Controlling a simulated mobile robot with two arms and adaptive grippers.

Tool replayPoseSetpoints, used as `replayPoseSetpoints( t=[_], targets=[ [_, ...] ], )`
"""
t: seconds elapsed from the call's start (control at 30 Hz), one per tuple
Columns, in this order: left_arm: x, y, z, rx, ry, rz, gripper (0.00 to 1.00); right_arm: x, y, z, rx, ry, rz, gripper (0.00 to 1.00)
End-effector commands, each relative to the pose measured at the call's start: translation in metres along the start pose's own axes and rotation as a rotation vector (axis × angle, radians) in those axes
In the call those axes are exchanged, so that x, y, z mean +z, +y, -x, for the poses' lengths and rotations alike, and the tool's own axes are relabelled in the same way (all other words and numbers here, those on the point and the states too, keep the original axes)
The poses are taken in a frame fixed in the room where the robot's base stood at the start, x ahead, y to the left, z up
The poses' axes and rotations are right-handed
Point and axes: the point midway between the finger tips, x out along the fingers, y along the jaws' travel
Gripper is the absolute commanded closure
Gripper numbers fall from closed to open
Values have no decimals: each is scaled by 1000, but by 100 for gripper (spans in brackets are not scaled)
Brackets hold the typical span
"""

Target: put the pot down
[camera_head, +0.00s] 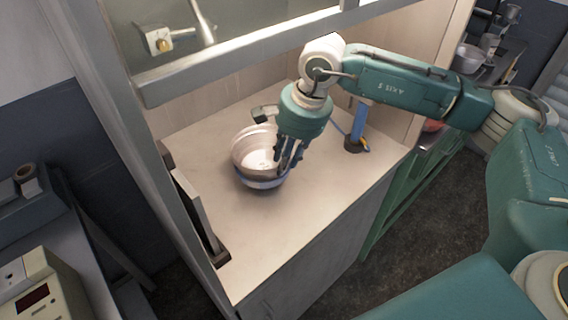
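The pot (252,153) is a pale, round metal vessel, open at the top, over the light counter (262,226) inside a hood-like enclosure. I cannot tell if its base touches the counter or hangs just above it. My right gripper (288,163) reaches down from above at the pot's right rim. Its dark fingers look closed on that rim, one seeming inside and one outside, and they hide part of the pot's right side. My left gripper is not in view.
A blue cylinder on a dark base (356,128) stands right of the pot. A small dark object (264,113) lies behind it. The raised hood sash (235,55) crosses above. The counter's front is clear. A bench with a device (42,290) stands at the left.

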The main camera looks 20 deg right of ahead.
Motion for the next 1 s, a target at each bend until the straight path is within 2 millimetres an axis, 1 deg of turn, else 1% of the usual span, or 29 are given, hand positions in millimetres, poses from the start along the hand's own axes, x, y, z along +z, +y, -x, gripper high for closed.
replayPoseSetpoints(
  t=[0.03, 0.2, 0.3, 0.4, 0.5, 1.0],
  targets=[
    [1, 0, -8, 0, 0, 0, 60, 0, 1, 6, -2, 0, 1, 75],
    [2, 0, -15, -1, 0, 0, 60, 0, 0, 36, -2, 0, 1, 75],
    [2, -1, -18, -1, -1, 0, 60, 0, 0, 48, -1, 0, 1, 75],
    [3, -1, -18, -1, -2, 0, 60, 0, 1, 55, 1, -1, 1, 75],
    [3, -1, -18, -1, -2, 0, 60, 0, 1, 57, 3, -1, 1, 75],
    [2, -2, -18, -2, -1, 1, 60, 0, 1, 57, 3, -1, 1, 75]
  ],
)
